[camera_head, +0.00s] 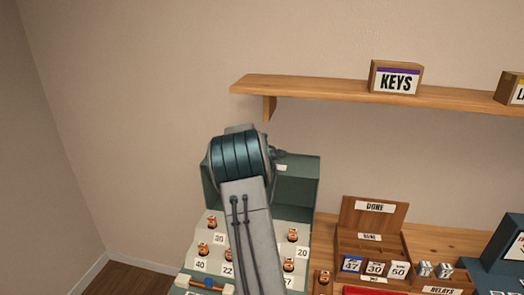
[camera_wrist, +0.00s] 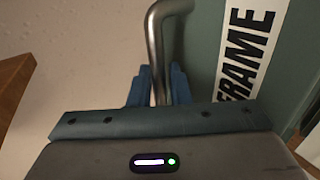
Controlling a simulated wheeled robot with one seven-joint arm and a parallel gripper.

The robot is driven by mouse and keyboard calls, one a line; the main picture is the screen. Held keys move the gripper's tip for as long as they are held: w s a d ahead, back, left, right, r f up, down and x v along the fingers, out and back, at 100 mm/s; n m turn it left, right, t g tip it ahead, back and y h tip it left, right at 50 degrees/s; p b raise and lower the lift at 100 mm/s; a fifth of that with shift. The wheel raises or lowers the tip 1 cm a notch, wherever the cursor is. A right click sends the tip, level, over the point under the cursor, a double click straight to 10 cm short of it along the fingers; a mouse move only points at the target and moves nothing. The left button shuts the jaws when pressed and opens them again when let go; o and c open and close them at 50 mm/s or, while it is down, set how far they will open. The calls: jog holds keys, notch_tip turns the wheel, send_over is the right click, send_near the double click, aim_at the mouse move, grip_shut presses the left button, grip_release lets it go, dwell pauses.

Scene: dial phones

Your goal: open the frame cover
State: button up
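The teal frame (camera_head: 303,187) stands on the bench in the head view, partly hidden behind my arm. Its upright teal back part shows at the top, above light stepped rows of orange-and-black pieces with number cards. In the wrist view, a teal panel (camera_wrist: 205,55) carries a white "FRAME" label (camera_wrist: 246,50). A bent metal handle (camera_wrist: 156,35) stands beside the label. My gripper (camera_wrist: 159,88) has its blue fingers on both sides of the handle, apparently closed on it. My fingers are hidden in the head view. How far the cover is turned is hard to tell.
A wooden shelf (camera_head: 310,92) with a "KEYS" box (camera_head: 396,77) is on the wall above. A wooden "DONE" rack (camera_head: 374,222) with number cards stands to the right of the frame. A dark teal box (camera_head: 508,245) is at the right edge. The wall at left is bare.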

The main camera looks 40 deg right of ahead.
jog(key=b+v, duration=0.3)
jog(key=v, duration=1)
jog(key=shift+s+a+b, duration=0.2)
jog(key=shift+a+b, duration=0.05)
jog(key=shift+b, duration=0.1)
jog(key=shift+r, duration=0.15)
